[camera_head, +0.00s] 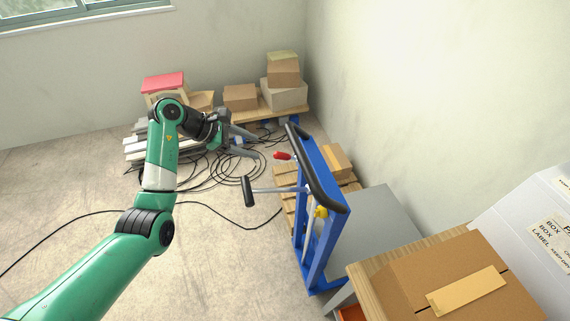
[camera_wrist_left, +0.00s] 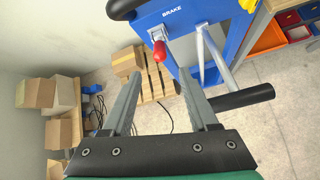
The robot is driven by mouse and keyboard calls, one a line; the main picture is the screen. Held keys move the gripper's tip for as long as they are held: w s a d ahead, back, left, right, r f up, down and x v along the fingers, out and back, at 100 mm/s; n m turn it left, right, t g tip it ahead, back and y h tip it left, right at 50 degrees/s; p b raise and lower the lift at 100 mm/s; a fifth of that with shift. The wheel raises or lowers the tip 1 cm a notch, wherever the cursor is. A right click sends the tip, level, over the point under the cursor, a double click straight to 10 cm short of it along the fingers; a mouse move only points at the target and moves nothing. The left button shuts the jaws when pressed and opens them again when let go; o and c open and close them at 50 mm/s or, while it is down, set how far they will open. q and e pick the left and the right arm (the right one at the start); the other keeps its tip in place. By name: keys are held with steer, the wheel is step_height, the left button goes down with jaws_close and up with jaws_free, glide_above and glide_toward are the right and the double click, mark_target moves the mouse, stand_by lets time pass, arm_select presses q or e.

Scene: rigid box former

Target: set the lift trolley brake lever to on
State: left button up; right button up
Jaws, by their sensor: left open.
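The blue lift trolley (camera_head: 333,190) stands right of centre in the head view, with a black push handle on top. Its brake lever has a red grip (camera_head: 283,155) sticking out to the left. In the left wrist view the red grip (camera_wrist_left: 160,51) hangs from a small plate under the word BRAKE on the blue panel (camera_wrist_left: 205,12). My left gripper (camera_head: 259,147) is open and empty, just left of the red grip. In the left wrist view its fingertips (camera_wrist_left: 156,76) lie on either side of the red grip's line, apparently short of touching it. My right gripper is out of view.
A grey rod with a black handle (camera_head: 248,191) juts left from the trolley, close below my left gripper. A yellow knob (camera_head: 321,211) sits on the frame. Cartons on a pallet (camera_head: 283,108) stand behind, with cables on the floor. A carton-topped wooden table (camera_head: 365,290) is at the right.

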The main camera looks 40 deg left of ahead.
mark_target(274, 153)
arm_select(q)
steer(key=b+x, duration=0.3)
steer(key=x, duration=0.7)
steer(key=shift+w+d+f, duration=0.2)
steer(key=shift+w+f, duration=0.05)
steer(key=shift+w+d+f, duration=0.15)
steer(key=shift+w+f, duration=0.05)
steer(key=shift+w, duration=0.15)
jaws_close()
stand_by(0.7)
